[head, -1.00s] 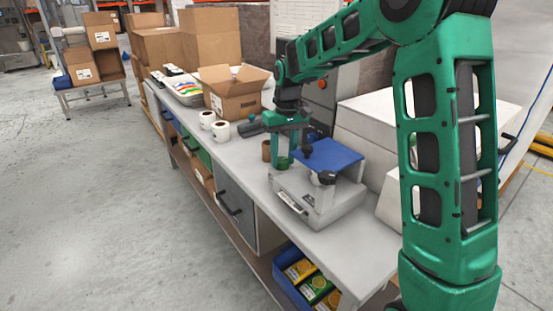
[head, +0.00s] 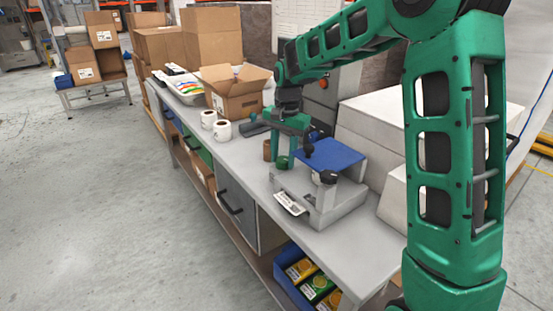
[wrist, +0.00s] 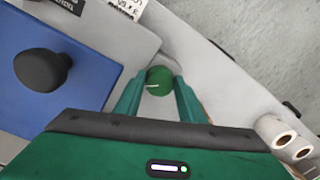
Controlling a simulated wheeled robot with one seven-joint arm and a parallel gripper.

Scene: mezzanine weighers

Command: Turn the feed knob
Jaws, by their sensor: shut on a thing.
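The green feed knob (wrist: 158,80) has a pale line across its face. It sits on the grey weigher (head: 338,212), beside the weigher's blue plate (head: 336,155). My gripper (wrist: 158,92) is shut on the knob, with one green finger on either side of it in the wrist view. In the head view my gripper (head: 284,156) is at the weigher's back left corner, and its fingers largely hide the knob. A white printed slip (head: 291,203) sticks out at the weigher's front. A black knob (wrist: 42,69) stands over the blue plate.
Two white mugs or rolls (head: 221,131) and an open carton (head: 236,99) stand farther along the grey bench (head: 245,165). A brown cup-like thing (head: 267,151) is close to my gripper. White boxes (head: 370,130) stand behind the weigher.

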